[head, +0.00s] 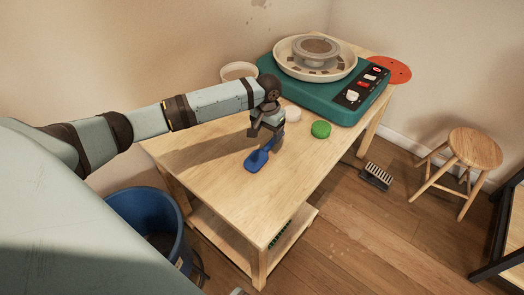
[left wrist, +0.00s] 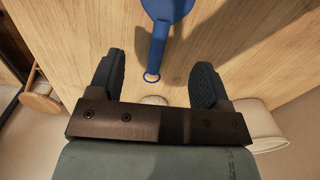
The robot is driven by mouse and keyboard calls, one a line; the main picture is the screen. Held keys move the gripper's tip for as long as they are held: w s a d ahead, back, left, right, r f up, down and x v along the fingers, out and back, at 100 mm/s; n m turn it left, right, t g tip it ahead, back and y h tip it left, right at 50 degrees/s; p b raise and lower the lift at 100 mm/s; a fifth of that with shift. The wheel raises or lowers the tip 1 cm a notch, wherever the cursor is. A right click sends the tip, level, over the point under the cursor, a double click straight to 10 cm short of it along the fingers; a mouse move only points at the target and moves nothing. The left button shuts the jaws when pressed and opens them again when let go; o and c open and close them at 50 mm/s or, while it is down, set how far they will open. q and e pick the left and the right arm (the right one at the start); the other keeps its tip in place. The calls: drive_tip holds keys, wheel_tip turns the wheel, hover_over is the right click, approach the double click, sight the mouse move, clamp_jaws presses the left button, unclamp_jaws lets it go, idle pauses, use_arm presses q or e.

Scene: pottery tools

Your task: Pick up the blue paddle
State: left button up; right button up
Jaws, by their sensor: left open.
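The blue paddle (head: 257,159) lies on the wooden table under my left gripper in the head view. In the left wrist view the paddle (left wrist: 160,40) shows its handle, with a ring at the end, pointing toward the space between the fingers. Its wide head is cut off by the top edge. My left gripper (head: 264,143) is open, and its two dark fingers (left wrist: 158,82) stand on either side of the handle's line. The gripper hides part of the paddle in the head view. My right gripper is not in view.
A green round item (head: 321,129) and a white round item (head: 292,113) lie right of the gripper. The green pottery wheel (head: 313,93) stands at the table's back, near a cream bowl (head: 239,71). A blue bucket (head: 147,209) stands left of the table (head: 215,175), whose front is clear.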

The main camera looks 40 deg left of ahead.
sight(266, 147)
use_arm(q)
drive_tip(key=shift+s+f+b, duration=0.15)
drive_tip(key=shift+f+b, duration=0.45)
drive_tip(key=shift+f, duration=2.9)
clamp_jaws()
